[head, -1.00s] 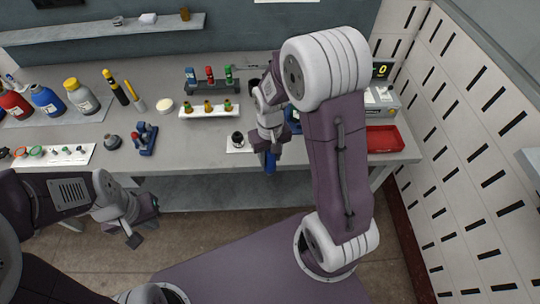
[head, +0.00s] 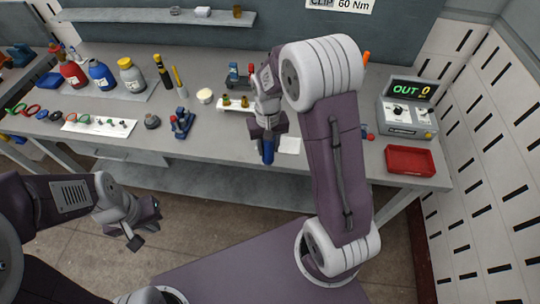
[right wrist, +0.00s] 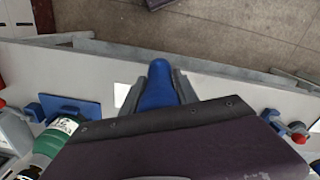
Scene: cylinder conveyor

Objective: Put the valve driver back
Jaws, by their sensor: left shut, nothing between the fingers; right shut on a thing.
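In the head view, my right gripper (head: 267,137) is shut on a blue-handled tool, which I take to be the valve driver (head: 267,154). The tool hangs in front of the workbench's front edge. In the right wrist view, the blue handle (right wrist: 157,85) sits between the two fingers, and its far end is hidden behind the gripper body. My left gripper (head: 136,241) is shut and empty, low in front of the bench at the left. A dark rack with coloured tools (head: 238,82) stands at the back of the bench, partly behind my right arm.
A white strip with small brass parts (head: 233,104) lies before the rack. A white pad (head: 290,145) lies right of the gripper. A red tray (head: 410,173) and a grey meter box reading OUT 0 (head: 408,120) stand right. Bottles (head: 102,75) and a blue stand (head: 182,123) are left.

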